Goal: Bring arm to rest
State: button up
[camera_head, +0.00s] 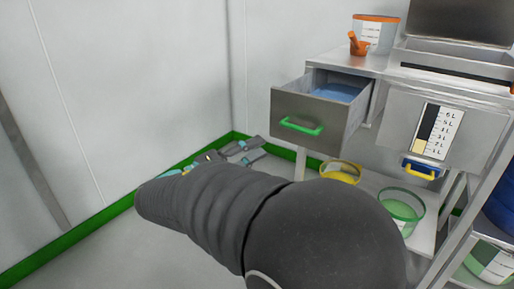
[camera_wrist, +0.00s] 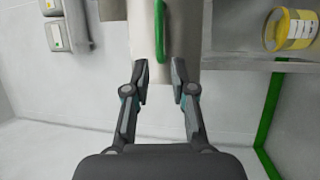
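My arm stretches across the head view, and my gripper (camera_head: 258,148) shows beyond it, left of and below an open drawer (camera_head: 296,132). In the wrist view my gripper (camera_wrist: 160,77) has its two fingers apart with nothing held between them. The drawer's green handle (camera_head: 301,126) also shows in the wrist view (camera_wrist: 160,32), just beyond the fingertips and apart from them. Part of my gripper is hidden behind my arm in the head view.
The drawer juts from a metal bench (camera_head: 390,68) and has a blue interior. An orange-rimmed tub (camera_head: 376,32) and an orange scoop (camera_head: 358,46) stand on top. Yellow (camera_head: 342,173) and green (camera_head: 400,207) containers sit on the lower shelf. Walls close in at left; floor there is clear.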

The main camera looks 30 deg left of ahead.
dwell(0.3)
notch_tip(320, 180, down, 10)
jog(key=d+n+g+y, duration=0.1)
jog(key=n+g+y, duration=0.2)
jog(key=n, duration=0.1)
jog(key=s+d+f+g+y+p, duration=0.1)
jog(key=s+d+f+g, duration=0.1)
jog(key=d+f+g, duration=0.3)
jog(key=s+d+g+p, duration=0.1)
jog(key=s+d+g, duration=0.15)
jog(key=d, duration=0.45)
jog(key=s+d+r+m+y+p, duration=0.2)
jog(key=s+d+r+m, duration=0.1)
jog(key=d, duration=0.6)
jog(key=s+d+r+m+y+p, duration=0.2)
jog(key=s+d+r+m, duration=0.1)
jog(key=d+r+m, duration=0.2)
jog(key=s+d+r+m+y+p, duration=0.2)
jog(key=d+m, duration=0.4)
jog(key=d, duration=0.7)
notch_tip(320, 180, up, 3)
jog(key=shift+s+d+f+m+g+y, duration=0.25)
jog(key=shift+s+m+g, duration=0.2)
jog(key=shift+s, duration=0.25)
